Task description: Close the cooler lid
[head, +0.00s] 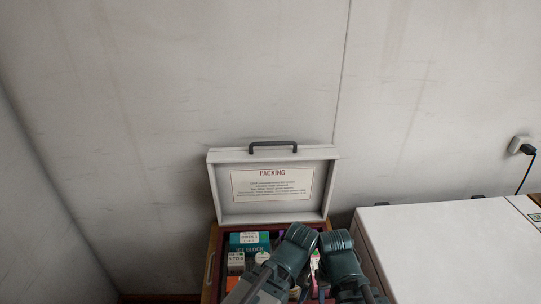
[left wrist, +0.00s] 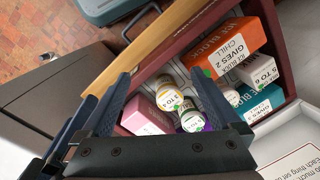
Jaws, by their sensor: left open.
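The cooler lid (head: 240,207) stands open and upright in the head view, with a dark handle (head: 273,144) on its top edge and a printed PACKING sheet (head: 272,184) on its inner face. In the left wrist view the lid shows at the lower right, with its sheet (left wrist: 297,163). The cooler (left wrist: 272,40) is open below it and filled with labelled bottles and blocks. My left gripper (left wrist: 161,77) is open, its two fingers over the cooler's contents, with nothing clearly held. In the head view my arms hide part of the cooler, and neither gripper's jaws show.
Inside are an orange ice block (left wrist: 228,47), a teal block (head: 247,241), a pink item (left wrist: 146,118) and several bottles. A white chest (head: 435,240) stands close on the right. A wall (head: 180,80) rises behind the lid. A plug (head: 522,146) sits in a wall socket.

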